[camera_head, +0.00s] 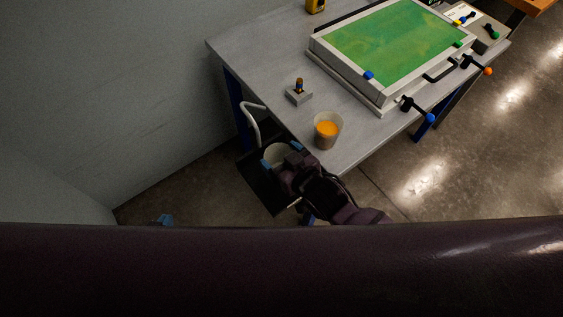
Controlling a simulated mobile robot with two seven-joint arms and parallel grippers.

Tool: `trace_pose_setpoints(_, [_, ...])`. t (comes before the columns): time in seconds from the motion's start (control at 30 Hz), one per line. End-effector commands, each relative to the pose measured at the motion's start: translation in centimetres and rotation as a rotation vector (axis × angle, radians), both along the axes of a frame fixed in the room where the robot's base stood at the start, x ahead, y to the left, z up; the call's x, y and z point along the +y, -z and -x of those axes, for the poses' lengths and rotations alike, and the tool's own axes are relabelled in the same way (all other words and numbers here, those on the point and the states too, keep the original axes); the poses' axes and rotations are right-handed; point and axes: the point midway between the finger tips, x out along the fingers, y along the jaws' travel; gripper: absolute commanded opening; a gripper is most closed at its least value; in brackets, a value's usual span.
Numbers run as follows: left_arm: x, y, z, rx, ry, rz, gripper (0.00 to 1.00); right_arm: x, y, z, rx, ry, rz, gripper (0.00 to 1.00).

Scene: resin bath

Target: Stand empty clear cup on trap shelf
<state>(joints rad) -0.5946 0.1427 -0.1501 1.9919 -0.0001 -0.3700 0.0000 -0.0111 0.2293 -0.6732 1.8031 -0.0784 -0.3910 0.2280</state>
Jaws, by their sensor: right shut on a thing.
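A pale clear cup (275,152) is between the blue fingertips of my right gripper (281,155), which is shut on it. The gripper covers part of the cup, so its base is hidden. The cup appears over the black trap shelf (264,195) beside the table's near end; I cannot tell whether it touches the shelf. A blue tip of my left gripper (165,219) shows at the lower left. The rest of that gripper is hidden behind a dark part of my body.
A cup with orange contents (327,131) stands at the grey table's (255,65) near corner, close to my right gripper. A small block with a knob (299,93) and a green-filled framed bath (400,42) are farther back. A pale curved tube (252,122) runs beside the shelf.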

Motion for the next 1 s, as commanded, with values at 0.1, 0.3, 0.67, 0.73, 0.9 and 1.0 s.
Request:
trace_pose_setpoints(0.1, [0.0, 0.6, 0.1, 0.006, 0.000, 0.000, 0.00, 0.0, 2.1, 0.0, 0.005, 0.001, 0.003, 0.56])
trace_pose_setpoints(0.3, [-0.1, 0.3, -0.1, 0.000, 0.001, 0.001, 0.00, 0.0, 3.2, 0.0, 0.001, 0.001, 0.001, 0.56])
trace_pose_setpoints(0.67, [-0.1, 0.4, -0.1, 0.000, 0.001, 0.000, 0.00, 0.0, 3.3, 0.0, 0.001, 0.001, 0.001, 0.90])
trace_pose_setpoints(0.73, [-0.1, 0.4, -0.1, 0.001, 0.001, 0.000, 0.00, 0.0, 3.3, 0.0, 0.001, 0.001, 0.001, 1.00])
trace_pose_setpoints(0.9, [-0.1, 0.4, -0.1, 0.001, 0.001, 0.000, 0.00, 0.0, 3.3, 0.0, 0.002, 0.000, 0.001, 1.00])
trace_pose_setpoints(1.0, [-0.1, 0.4, -0.1, 0.000, 0.001, 0.000, 0.00, 0.0, 3.1, 0.0, 0.000, 0.000, 0.001, 1.00])
